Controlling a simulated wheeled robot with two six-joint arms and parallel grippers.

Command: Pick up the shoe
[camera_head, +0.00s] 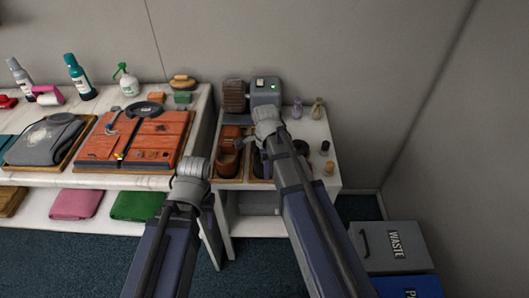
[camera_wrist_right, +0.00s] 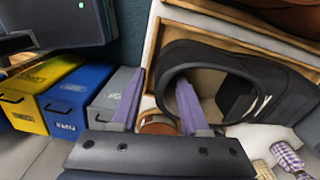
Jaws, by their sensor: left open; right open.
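A black shoe (camera_wrist_right: 235,62) with a light insole lies in a shallow wooden tray (camera_wrist_right: 190,28) in the right wrist view. In the head view, it is mostly hidden behind my right arm. My right gripper (camera_wrist_right: 160,80) is open, its purple fingers apart at the shoe's opening. One finger overlaps the near rim of the opening; I cannot tell whether it touches. A brown shoe (camera_head: 228,142) sits in the tray to the left in the head view. My left gripper (camera_head: 208,200) is at the front edge of the white tables, away from the shoes, its fingers mostly hidden.
A small brown tin (camera_wrist_right: 157,124) is near the right fingers. A grey waste bin (camera_head: 375,248) is on the floor at right.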

